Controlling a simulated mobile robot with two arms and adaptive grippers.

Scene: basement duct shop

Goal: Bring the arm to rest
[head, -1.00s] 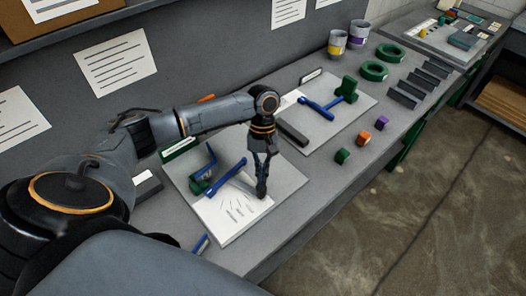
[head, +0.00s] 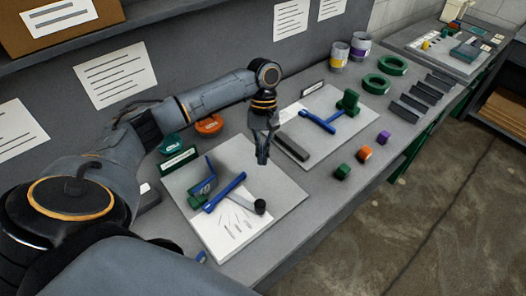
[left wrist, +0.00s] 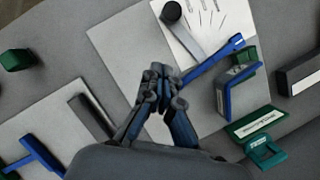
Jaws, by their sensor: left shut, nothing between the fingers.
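My left gripper (head: 262,158) is shut and empty, pointing down above the bench between two light grey boards. In the left wrist view its fingers (left wrist: 160,76) are together, with nothing between them. My left arm reaches out from the left, bent at the elbow. On the near board (head: 278,190) lie a sheet with drawn lines (head: 228,238), a blue bar-shaped tool (head: 225,193), a green and blue bracket (head: 202,186) and a grey piece with a black round end (head: 260,206). The gripper is apart from all of these. My right gripper is not in view.
The far board (head: 345,130) holds a blue T-shaped tool (head: 318,122), a green part (head: 348,102) and a dark bar (head: 295,146). Green, orange and purple blocks (head: 364,153) stand near the front edge. Green rings (head: 391,62) and cans (head: 338,55) are farther back.

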